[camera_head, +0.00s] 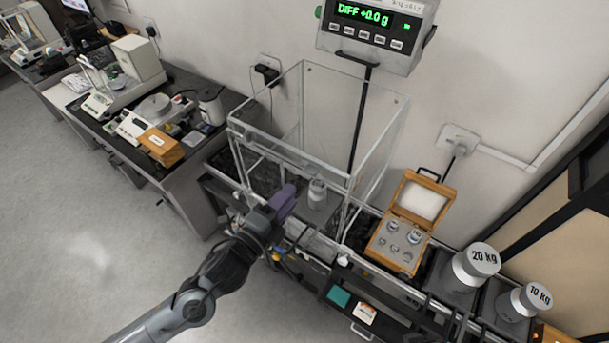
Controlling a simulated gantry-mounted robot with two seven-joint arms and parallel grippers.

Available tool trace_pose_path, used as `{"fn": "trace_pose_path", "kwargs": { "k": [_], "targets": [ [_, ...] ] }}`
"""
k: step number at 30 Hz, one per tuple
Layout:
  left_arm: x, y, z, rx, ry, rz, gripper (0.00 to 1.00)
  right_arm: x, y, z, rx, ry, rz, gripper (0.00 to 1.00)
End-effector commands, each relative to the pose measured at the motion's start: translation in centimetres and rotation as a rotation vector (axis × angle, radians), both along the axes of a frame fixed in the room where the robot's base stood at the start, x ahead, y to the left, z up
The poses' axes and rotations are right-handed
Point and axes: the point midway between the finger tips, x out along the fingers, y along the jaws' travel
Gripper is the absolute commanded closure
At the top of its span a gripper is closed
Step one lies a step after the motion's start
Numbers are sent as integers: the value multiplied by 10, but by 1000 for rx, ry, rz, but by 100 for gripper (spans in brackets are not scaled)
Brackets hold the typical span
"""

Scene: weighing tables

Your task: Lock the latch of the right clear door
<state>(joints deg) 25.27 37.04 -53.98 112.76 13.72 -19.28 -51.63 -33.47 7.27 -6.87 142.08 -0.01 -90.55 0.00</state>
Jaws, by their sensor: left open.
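A clear-walled enclosure (380,120) with pale edges stands on the dark bench against the wall. A metal weight (317,194) stands inside it. Its right clear side shows edge-on beside a dark upright post, and I cannot make out the latch or whether the door is open. My left arm comes in from the lower left. My left gripper (284,203), partly purple, is open at the enclosure's front. It overlaps the front lower edge in the picture; whether it touches is unclear, and its fingertips are hard to see. My right gripper is not in view.
A wooden weight box (384,244) with its lid up stands right of the enclosure. The 20 kg weight (470,268) and 10 kg weight (523,302) stand further right. Another bench (190,160) is left; open floor lies lower left.

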Motion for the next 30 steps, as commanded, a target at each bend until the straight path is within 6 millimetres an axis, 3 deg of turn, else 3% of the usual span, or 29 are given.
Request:
{"fn": "trace_pose_path", "kwargs": {
  "k": [9,15,29,30],
  "targets": [
    [43,-30,3,-1,-1,0,60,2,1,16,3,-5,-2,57],
    [61,-41,1,-1,1,0,60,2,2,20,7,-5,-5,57],
    [68,-46,0,-1,2,-1,60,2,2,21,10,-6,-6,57],
    [68,-46,0,0,1,-1,66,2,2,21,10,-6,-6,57]
  ]
}}
